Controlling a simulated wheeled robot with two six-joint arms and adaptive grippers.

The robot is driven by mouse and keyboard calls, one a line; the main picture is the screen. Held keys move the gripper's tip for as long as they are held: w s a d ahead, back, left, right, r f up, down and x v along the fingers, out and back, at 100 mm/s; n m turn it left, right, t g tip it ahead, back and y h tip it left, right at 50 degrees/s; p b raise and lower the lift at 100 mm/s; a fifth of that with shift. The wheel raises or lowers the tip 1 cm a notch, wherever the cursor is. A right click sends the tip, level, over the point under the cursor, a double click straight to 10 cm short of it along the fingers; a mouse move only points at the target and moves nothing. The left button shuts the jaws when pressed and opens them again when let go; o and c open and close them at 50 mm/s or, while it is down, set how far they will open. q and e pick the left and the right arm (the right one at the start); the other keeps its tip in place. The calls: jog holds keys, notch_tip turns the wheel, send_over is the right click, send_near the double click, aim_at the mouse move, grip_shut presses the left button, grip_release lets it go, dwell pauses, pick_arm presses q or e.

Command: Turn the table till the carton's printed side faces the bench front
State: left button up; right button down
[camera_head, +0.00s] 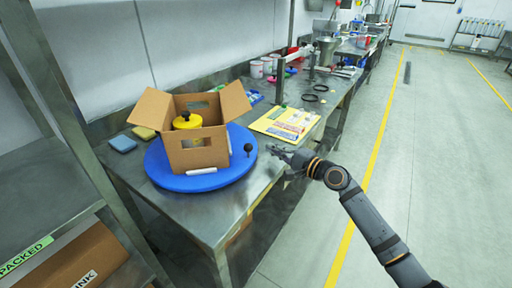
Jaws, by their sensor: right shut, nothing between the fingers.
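An open cardboard carton (198,157) stands on a round blue turntable (165,178) on the steel bench (207,222). Its flaps are spread, it has cut-out hand holes, and a yellow-lidded item (187,121) sits inside. I see no clear print on the side toward me; its other sides are partly hidden. A dark knob (248,148) rises from the turntable's right rim. My right gripper (271,150) is shut and empty over the bench, just right of the knob and apart from it. My left gripper is out of view.
A yellow sheet with printed papers (284,123) lies behind my right gripper. Blue (122,144) and yellow (144,132) sponges lie left of the carton. A shelf with a box marked "INK" (85,262) stands at the left. Floor to the right is clear.

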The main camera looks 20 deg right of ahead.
jog(key=x, duration=0.5)
jog(key=shift+w+a+r, duration=0.15)
jog(key=shift+w+a, duration=0.05)
jog(key=s+a, duration=0.1)
jog(key=s+a+p, duration=0.1)
jog(key=s, duration=0.1)
jog(key=shift+a+r, duration=0.2)
jog(key=shift+r, duration=0.2)
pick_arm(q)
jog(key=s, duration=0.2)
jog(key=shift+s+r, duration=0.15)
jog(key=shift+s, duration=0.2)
pick_arm(e)
jog(key=shift+f, duration=0.15)
